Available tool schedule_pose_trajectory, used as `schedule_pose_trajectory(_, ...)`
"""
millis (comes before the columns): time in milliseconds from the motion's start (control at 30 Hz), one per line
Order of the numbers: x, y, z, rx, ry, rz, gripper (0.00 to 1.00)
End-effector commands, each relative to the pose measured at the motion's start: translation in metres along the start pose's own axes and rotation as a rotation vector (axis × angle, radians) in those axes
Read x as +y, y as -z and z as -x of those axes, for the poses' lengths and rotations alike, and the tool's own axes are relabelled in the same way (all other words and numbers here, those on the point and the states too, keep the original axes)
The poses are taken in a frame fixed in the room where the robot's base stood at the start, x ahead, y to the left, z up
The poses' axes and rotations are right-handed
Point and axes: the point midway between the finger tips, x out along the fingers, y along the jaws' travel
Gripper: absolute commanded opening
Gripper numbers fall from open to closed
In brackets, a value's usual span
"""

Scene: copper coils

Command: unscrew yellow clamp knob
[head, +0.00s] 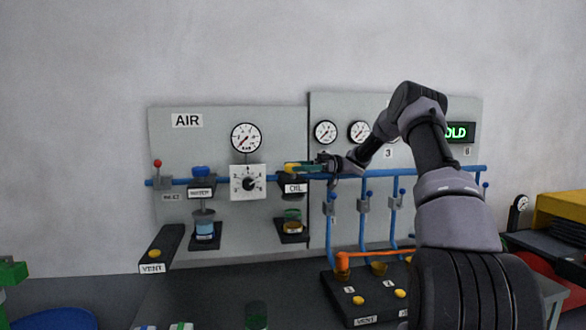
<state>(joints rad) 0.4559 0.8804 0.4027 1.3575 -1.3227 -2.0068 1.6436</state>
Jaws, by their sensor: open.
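A yellow knob (291,168) shows at the top of the unit labelled OIL, on the grey wall panel. My gripper (311,167) reaches in from the right, level with the knob and right at it. The gripper is open. It is small and dark here, and I cannot tell whether its fingers stand around the knob or only beside it. Below the OIL label (295,188) hangs a bowl (292,220) with amber liquid and a green upper part.
The WATER unit (201,172) with a blue knob, the dial plate (249,183) and the blue pipe (427,171) are close by. A black block (340,303) with yellow buttons stands below. A VENT box (154,258) juts out at left.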

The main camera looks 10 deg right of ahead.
Motion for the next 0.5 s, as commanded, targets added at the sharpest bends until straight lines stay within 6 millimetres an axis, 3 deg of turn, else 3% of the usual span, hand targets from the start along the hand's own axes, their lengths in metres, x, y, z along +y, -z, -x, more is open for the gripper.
schedule_pose_trajectory(200,0.000,-0.001,0.040,0.001,-0.004,0.001,1.00)
schedule_pose_trajectory(500,0.000,-0.001,0.061,-0.001,0.001,0.001,1.00)
